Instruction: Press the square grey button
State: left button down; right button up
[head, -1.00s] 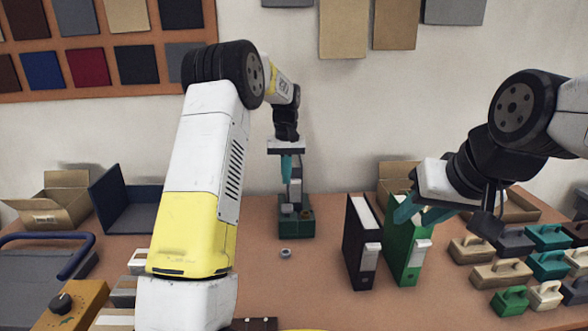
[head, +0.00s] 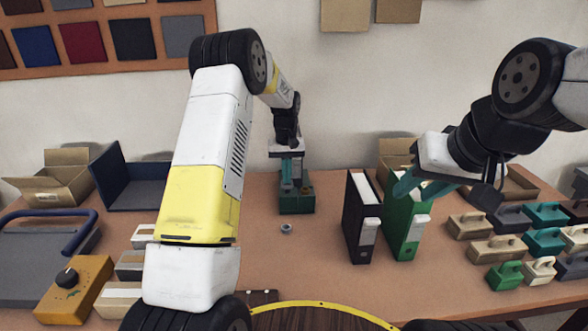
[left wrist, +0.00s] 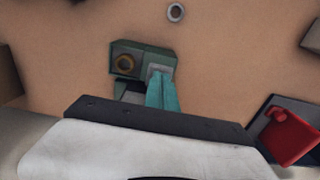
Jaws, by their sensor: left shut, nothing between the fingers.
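A small dark green box (head: 296,205) stands on the table near the wall. In the left wrist view the box (left wrist: 143,52) carries a round brass-coloured ring (left wrist: 124,63) and a small square grey button (left wrist: 158,70). My left gripper (head: 287,182) points down over the box. Its teal fingers, closed together and empty, show in the left wrist view (left wrist: 160,82) with their tips at the button, partly covering it. I cannot tell whether they touch it. My right gripper (head: 418,192) is open and empty near the green binder.
A black binder (head: 362,225) and a green binder (head: 405,225) stand right of the box. A small grey ring (head: 286,228) lies in front of it. Several handled blocks (head: 498,248) sit at the right. A blue-grey folded panel (head: 135,180) stands at the left.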

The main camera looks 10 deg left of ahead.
pick_arm(q)
jog(key=shift+s+f, duration=0.15)
jog(key=shift+f, duration=1.2)
notch_tip(320, 180, up, 8)
jog(key=shift+r, duration=0.15)
